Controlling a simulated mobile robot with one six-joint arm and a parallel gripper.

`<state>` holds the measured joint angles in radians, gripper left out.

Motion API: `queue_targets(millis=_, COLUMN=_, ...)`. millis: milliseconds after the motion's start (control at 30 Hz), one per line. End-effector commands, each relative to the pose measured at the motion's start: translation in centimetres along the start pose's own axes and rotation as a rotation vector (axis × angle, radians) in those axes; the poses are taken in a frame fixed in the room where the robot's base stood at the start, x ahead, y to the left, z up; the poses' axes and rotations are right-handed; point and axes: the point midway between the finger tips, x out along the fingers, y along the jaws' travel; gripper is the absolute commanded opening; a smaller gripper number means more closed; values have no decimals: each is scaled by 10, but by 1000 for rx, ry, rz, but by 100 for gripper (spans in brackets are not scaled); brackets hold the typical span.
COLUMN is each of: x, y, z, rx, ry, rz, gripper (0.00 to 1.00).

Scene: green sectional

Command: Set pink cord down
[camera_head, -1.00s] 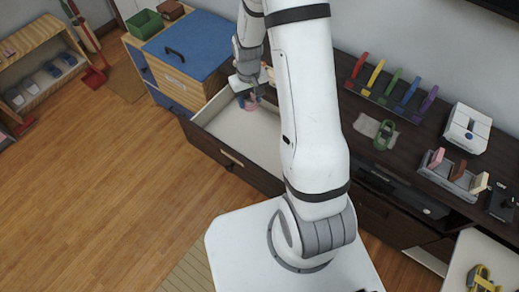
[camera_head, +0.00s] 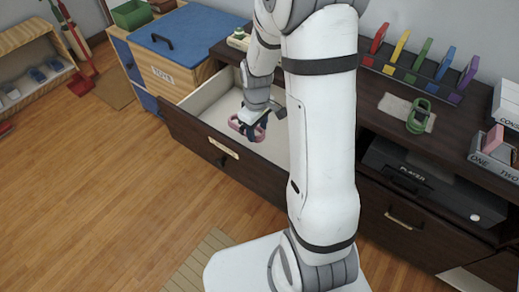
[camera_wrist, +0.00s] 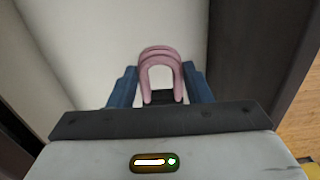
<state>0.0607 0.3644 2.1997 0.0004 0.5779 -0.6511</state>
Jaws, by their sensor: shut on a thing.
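The pink cord (camera_head: 236,127) is a looped, coiled bundle. It also shows in the wrist view (camera_wrist: 160,57), where its loop sticks out beyond the fingers. My gripper (camera_head: 254,122) is shut on the cord, and its blue fingers show on both sides of it in the wrist view (camera_wrist: 158,95). In the head view the gripper and cord are over the open drawer (camera_head: 218,112), within its outline. I cannot tell whether the cord touches the drawer's pale floor. My arm hides the right part of the drawer.
The drawer's dark front (camera_head: 205,143) and pale side walls stand close around the gripper. A blue-lidded wooden box (camera_head: 190,40) is behind left. On the dark cabinet top are a colored rack (camera_head: 418,68) and a green coil (camera_head: 418,116) on a cloth.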

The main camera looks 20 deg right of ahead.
Motion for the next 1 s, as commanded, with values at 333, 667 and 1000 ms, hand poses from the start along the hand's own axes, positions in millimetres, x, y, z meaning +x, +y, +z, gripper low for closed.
queue_targets(millis=333, x=47, y=-2, z=3, rx=-32, ry=-3, rz=-2, gripper=22)
queue_targets(millis=667, x=83, y=-2, z=2, rx=-32, ry=-1, rz=-1, gripper=22)
queue_targets(millis=1000, x=114, y=-2, z=2, rx=-33, ry=1, rz=1, gripper=22)
